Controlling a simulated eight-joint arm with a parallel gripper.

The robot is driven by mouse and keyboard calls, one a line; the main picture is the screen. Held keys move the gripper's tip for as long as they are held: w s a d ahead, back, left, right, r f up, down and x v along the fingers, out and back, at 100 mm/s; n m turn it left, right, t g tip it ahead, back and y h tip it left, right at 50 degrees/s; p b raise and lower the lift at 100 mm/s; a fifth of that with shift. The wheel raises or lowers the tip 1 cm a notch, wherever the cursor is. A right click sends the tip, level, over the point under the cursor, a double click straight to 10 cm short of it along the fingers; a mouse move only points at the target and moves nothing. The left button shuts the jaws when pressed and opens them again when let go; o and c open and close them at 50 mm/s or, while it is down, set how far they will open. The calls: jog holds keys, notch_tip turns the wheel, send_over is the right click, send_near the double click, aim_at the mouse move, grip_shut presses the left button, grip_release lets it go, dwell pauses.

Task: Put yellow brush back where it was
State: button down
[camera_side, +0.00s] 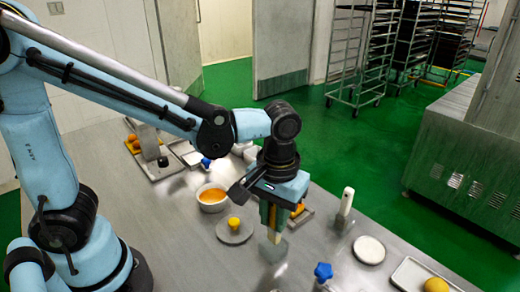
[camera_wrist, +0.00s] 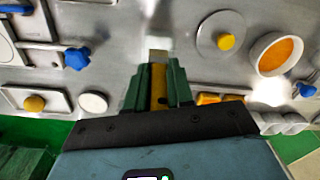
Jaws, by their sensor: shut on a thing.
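My gripper (camera_side: 272,222) points down over the steel table, with its dark green fingers shut on the yellow brush (camera_wrist: 159,88). In the wrist view the brush's yellow handle sits between the fingers (camera_wrist: 158,96), and its pale tip sticks out past them. In the side view the pale tip (camera_side: 274,237) hangs below the fingers, near the tabletop; I cannot tell whether it touches. Most of the handle is hidden by the gripper. No marked resting place for the brush can be made out.
A grey disc with a yellow knob (camera_side: 234,232) and a bowl of orange liquid (camera_side: 212,204) stand to the left. A white-handled tool (camera_side: 345,207), a white disc (camera_side: 369,250), a blue knob (camera_side: 323,271) and a tray with a yellow ball (camera_side: 436,285) are to the right.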

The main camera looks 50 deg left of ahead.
aim_at(274, 227)
jog(key=shift+f, duration=2.05)
jog(key=shift+f, duration=0.1)
jog(key=c, duration=1)
grip_release()
notch_tip(274, 227, up, 12)
jog(key=shift+d+r, duration=0.1)
jog(key=shift+a, duration=0.25)
jog(key=a+f+m+t, duration=0.3)
jog(key=a+t, duration=0.4)
jog(key=a, duration=0.5)
jog(key=shift+s+m, duration=0.3)
jog(key=shift+s, duration=0.1)
